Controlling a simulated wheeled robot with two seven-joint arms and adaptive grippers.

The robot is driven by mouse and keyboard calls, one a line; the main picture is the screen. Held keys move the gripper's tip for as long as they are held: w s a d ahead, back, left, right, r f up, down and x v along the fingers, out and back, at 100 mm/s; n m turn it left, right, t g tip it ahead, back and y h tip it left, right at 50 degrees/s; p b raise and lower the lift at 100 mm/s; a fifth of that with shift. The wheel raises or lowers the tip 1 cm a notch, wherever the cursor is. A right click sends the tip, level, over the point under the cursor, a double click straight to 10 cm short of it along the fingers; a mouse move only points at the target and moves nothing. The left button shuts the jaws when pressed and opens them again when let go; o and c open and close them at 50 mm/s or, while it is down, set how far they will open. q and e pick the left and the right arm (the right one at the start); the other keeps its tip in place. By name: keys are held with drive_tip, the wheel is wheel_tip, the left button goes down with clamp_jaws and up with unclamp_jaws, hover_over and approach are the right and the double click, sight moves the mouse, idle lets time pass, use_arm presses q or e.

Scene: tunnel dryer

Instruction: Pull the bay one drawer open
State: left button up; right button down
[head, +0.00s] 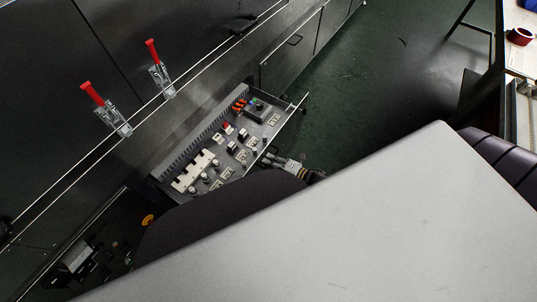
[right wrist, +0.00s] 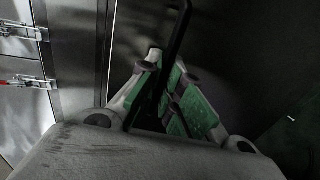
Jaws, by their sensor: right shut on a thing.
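A drawer (head: 250,141) stands out from the dark dryer body, with electrical parts showing inside it. No label tells me whether it is bay one. My right gripper (head: 271,159) is at the drawer's front face. In the right wrist view, my right gripper (right wrist: 168,95) has its green-padded fingers shut on a dark bar handle (right wrist: 180,32). The handle's lower part is hidden between the fingers, and in the head view the grip itself is too small to make out. My left gripper is not in view.
Two red-handled clamps (head: 105,109) sit on the dryer's side, left of the drawer. Another closed front with a handle (head: 295,40) lies beyond it. A dark recess with parts (head: 90,262) is at lower left. Green floor (head: 375,90) is clear before the drawer; a table with red tape (head: 519,37) stands right.

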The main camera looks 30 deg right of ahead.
drive_tip(key=shift+s+f, duration=0.1)
drive_tip(key=shift+f, duration=0.05)
drive_tip(key=c, duration=1.9)
unclamp_jaws()
drive_tip(key=shift+o, duration=0.2)
drive_tip(key=shift+d, duration=0.1)
drive_tip(key=v, duration=1.2)
